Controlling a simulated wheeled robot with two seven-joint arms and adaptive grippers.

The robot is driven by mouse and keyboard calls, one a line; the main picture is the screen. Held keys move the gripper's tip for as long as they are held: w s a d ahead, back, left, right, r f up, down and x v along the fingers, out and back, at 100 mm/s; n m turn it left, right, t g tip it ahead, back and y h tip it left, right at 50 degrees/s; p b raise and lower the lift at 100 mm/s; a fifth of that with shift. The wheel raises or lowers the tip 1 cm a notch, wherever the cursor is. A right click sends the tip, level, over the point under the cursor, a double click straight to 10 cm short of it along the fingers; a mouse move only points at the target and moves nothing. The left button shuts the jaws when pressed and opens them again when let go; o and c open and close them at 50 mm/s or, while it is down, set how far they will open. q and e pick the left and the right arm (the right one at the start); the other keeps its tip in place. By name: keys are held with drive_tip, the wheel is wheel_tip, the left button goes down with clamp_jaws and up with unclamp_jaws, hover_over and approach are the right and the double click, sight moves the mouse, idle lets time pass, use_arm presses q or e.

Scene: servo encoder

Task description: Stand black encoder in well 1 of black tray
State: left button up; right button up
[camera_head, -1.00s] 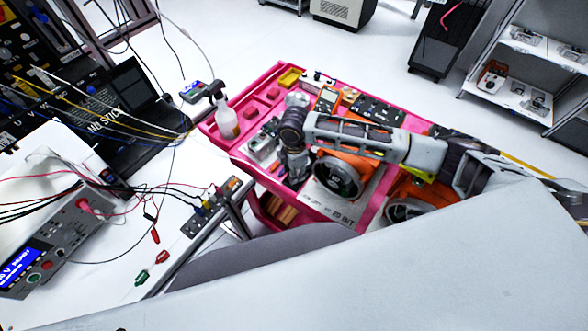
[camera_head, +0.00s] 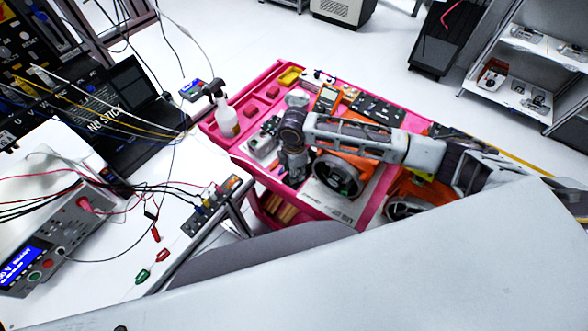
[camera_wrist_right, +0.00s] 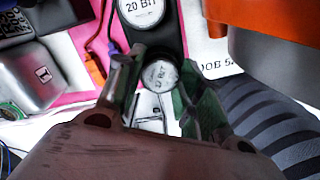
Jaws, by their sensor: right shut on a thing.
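My right gripper (camera_head: 293,176) points down over the pink cart, left of an orange device with a dark wheel. In the right wrist view, the gripper (camera_wrist_right: 160,92) is shut on a round encoder with a pale end face marked 20 BIT (camera_wrist_right: 160,74). The encoder's sides are mostly hidden by the fingers. Just beyond it lies a black tray (camera_wrist_right: 171,32), with another round 20 BIT face (camera_wrist_right: 143,12) in it. I cannot tell whether the held encoder touches the tray or sits in a well. My left gripper is not in view.
A metal box (camera_wrist_right: 40,78) stands left of the fingers. An orange part (camera_wrist_right: 275,35) and a dark ribbed wheel (camera_wrist_right: 265,115) crowd the right. The pink cart (camera_head: 222,135) also holds a spray bottle (camera_head: 226,118). A white bench (camera_head: 130,235) with wires is at left.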

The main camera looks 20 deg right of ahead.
drive_tip(key=shift+f, duration=0.25)
drive_tip(key=o, duration=1.1)
drive_tip(key=shift+c, duration=0.2)
drive_tip(key=shift+r, duration=0.15)
drive_tip(key=shift+c, duration=0.3)
drive_tip(key=shift+r+p, duration=0.85)
drive_tip(key=shift+r, duration=0.15)
drive_tip(key=shift+r, duration=0.15)
drive_tip(key=shift+r, duration=0.1)
drive_tip(key=shift+r, duration=2.35)
drive_tip(key=shift+s, duration=0.15)
